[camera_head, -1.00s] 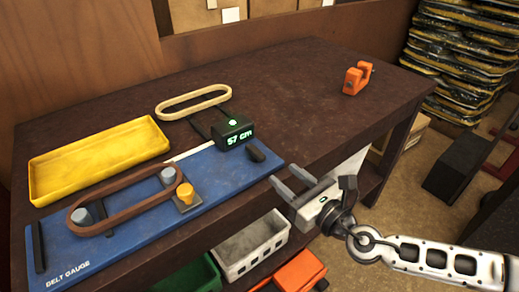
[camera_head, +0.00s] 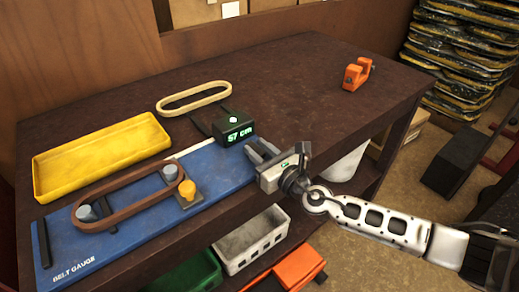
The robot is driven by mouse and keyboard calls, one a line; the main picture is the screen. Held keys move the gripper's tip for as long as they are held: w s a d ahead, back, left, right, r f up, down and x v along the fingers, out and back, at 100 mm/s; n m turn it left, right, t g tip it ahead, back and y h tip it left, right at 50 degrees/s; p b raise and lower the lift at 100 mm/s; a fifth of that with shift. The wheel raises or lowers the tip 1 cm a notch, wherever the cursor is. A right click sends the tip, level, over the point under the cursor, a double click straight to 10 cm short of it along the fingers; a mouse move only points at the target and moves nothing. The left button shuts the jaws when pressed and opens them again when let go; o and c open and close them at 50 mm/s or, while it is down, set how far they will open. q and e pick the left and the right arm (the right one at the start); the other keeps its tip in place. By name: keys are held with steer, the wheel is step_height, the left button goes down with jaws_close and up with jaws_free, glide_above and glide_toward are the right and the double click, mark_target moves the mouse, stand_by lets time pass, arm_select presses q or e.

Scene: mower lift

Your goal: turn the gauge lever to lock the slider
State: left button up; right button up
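The blue belt gauge (camera_head: 130,232) lies along the table's front edge. A brown belt (camera_head: 128,204) loops around its two grey pegs. A yellow knob (camera_head: 188,189) stands on a small plate beside the right peg. The display (camera_head: 234,129) at the gauge's far right reads 57 cm. My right gripper (camera_head: 258,150) is at the gauge's right end, its two fingers apart. The fingers cover the spot of a small black lever-like piece, so I cannot tell whether they touch it. My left gripper is not in view.
A yellow tray (camera_head: 100,158) lies behind the gauge, and a pale belt (camera_head: 194,99) lies near the display. An orange tool (camera_head: 357,73) is at the back right. White (camera_head: 250,240), green (camera_head: 190,274) and orange bins sit below the front edge. The table's middle right is clear.

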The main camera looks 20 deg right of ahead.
jaws_close()
steer(key=shift+h+p, duration=0.3)
steer(key=shift+p, duration=0.1)
steer(key=shift+a+r+m+t+h+p, duration=0.15)
steer(key=shift+m+t+h+p, duration=0.15)
steer(key=shift+m+h+p, duration=0.45)
steer(key=m+h+p, duration=0.1)
steer(key=m+h, duration=0.1)
steer(key=h, duration=0.1)
steer(key=shift+a+p, duration=0.15)
steer(key=shift+p, duration=0.25)
steer(key=shift+a+f+m+h, duration=0.1)
steer(key=shift+f+m+h, duration=0.1)
steer(key=shift+m+h, duration=1.1)
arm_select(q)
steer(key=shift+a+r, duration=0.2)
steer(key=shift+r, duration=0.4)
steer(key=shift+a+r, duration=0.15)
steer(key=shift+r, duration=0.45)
arm_select(e)
steer(key=shift+n+h, duration=0.25)
steer(key=shift+h, duration=0.3)
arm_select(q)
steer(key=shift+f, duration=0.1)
arm_select(e)
steer(key=shift+h, duration=0.3)
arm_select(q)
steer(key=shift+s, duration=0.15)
